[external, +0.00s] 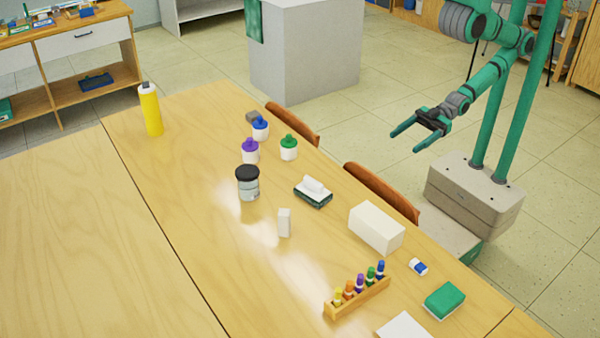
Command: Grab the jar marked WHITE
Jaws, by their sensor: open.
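A jar with a black lid and a pale grey body (248,188) stands upright on the wooden table (190,240). Its label is too small to read, so I cannot tell whether it says WHITE. Three small white bottles stand behind it, with a purple cap (250,154), a blue cap (260,131) and a green cap (288,148). My gripper (404,142) is open and empty. It is to the right of the jar in the picture, beyond the table's far edge and the chairs, well apart from the jar.
Brown chair backs (380,190) (293,124) line the table edge between my base and the jar. Near the jar are a dark green block with a white roll (313,195), a small white block (284,223) and a white box (376,228). A yellow bottle (151,112) stands farther left.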

